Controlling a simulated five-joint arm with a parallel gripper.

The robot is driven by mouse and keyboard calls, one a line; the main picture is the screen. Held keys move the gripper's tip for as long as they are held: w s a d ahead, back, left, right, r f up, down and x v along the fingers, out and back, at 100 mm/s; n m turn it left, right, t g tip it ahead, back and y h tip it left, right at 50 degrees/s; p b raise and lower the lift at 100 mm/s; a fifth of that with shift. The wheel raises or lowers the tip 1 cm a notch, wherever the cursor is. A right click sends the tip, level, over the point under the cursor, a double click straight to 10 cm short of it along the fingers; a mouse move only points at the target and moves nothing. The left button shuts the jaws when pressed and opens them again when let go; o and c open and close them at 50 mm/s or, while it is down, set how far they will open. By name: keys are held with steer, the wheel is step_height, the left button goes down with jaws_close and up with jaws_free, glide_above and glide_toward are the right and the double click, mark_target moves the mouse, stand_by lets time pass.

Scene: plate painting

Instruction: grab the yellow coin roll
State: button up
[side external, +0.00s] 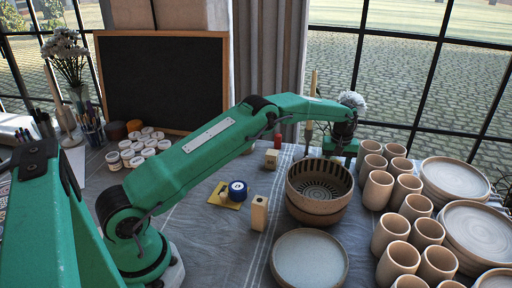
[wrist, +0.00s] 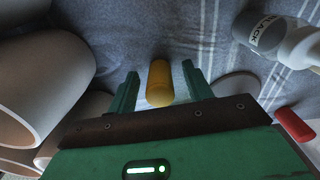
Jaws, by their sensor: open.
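The yellow coin roll (wrist: 160,84) lies on the grey-blue cloth, in the middle of the wrist view, with its near end toward me. My gripper (wrist: 160,76) is open, with one green finger on each side of the roll. Gaps show between the roll and both fingers; I cannot tell how far the fingertips are above the cloth. In the side external view my gripper (side external: 340,150) is low behind the bowls. I cannot make out the roll there.
Stacked bowls (side external: 318,190) stand in front of my gripper in the side view. Cups (side external: 378,190) and plates (side external: 455,178) crowd the right. In the wrist view, cups (wrist: 45,80) are left; a bottle labelled BLACK (wrist: 262,32) and a red cylinder (wrist: 294,124) are right.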

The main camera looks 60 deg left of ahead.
mark_target(338, 161)
steer(key=shift+c, duration=0.2)
stand_by(0.3)
jaws_close()
steer(key=shift+r, duration=0.1)
step_height(338, 161, up, 18)
stand_by(1.0)
stand_by(0.6)
